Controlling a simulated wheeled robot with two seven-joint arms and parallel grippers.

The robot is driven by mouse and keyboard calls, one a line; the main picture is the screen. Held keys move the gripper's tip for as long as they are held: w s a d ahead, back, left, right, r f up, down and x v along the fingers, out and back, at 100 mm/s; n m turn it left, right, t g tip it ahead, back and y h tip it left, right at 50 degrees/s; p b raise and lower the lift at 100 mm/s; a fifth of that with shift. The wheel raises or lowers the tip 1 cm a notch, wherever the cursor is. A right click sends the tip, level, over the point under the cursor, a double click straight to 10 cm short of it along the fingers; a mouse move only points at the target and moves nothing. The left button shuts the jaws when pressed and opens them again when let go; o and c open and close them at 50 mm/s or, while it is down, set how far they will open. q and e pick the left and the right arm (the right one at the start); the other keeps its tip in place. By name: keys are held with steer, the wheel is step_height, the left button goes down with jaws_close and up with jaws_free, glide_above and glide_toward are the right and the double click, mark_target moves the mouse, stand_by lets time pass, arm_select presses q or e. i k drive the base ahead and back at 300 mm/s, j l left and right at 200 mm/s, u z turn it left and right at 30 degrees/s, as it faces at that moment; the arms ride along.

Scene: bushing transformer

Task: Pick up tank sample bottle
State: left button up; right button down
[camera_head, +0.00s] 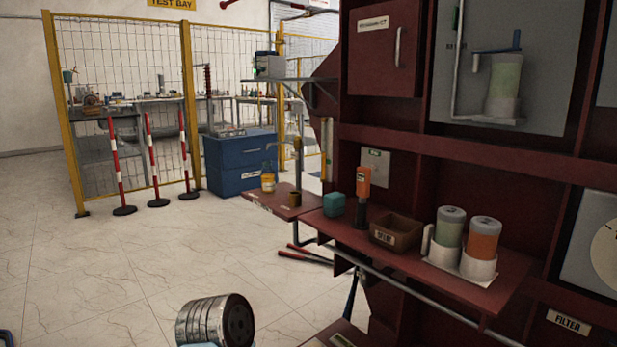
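A small bottle with yellow-amber contents (268,183) stands upright near the left end of a small red-brown side shelf (262,203). It looks like the tank sample bottle, but its label is too small to read. A tap on an upright pipe (297,160) rises beside it, with its spout reaching left above the bottle. A small brown cup (294,199) stands to the bottle's right. Neither of my grippers shows in this view, so I see nothing held.
The longer shelf holds a teal block (334,204), an orange-headed device (363,183), a brown bin (396,232) and two canisters, green (450,226) and orange (484,238), in a white holder. A rail (420,285) runs below.

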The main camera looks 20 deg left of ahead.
mark_target(267, 177)
steer(key=i+j+z, duration=0.1)
steer(key=j+z, duration=0.3)
steer(key=j, duration=0.6)
steer(key=j+z, duration=0.4)
steer(key=j, duration=0.6)
